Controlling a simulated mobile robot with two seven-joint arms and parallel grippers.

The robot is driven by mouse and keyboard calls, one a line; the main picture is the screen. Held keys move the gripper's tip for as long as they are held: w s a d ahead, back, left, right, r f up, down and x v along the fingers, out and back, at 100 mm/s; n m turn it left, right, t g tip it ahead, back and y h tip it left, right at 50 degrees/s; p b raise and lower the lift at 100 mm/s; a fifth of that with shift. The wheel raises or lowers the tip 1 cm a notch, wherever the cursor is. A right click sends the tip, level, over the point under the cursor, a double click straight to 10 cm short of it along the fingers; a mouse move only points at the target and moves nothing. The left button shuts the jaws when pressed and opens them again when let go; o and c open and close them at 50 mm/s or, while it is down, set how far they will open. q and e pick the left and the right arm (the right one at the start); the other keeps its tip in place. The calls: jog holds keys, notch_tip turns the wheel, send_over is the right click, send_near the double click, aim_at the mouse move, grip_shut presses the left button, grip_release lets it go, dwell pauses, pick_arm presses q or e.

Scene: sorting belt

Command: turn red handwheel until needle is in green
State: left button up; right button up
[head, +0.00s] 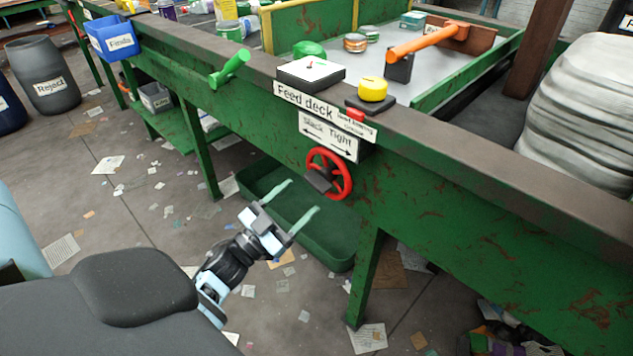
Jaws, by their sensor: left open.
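The red handwheel (341,175) is mounted on the green front side of the feed deck, below a white sign (328,135) reading "Slack" and "Tight" with arrows. A dark block shows at the wheel's lower left. My right gripper is not in view.
A green lever (230,68) sticks out left of the gauge. A yellow button (373,89) and orange-handled lever (420,45) are to its right. A green tray (335,262) lies under the deck near my gripper. A deck leg (364,280) stands below right.

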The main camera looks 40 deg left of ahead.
aim_at(316, 180)
pick_arm(q)
jog(key=x, duration=0.6)
jog(key=shift+w+d+r, duration=0.1)
jog(key=shift+w, duration=0.1)
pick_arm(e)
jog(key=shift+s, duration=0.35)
pick_arm(q)
jog(key=shift+c, duration=0.4)
jog(key=c, duration=0.6)
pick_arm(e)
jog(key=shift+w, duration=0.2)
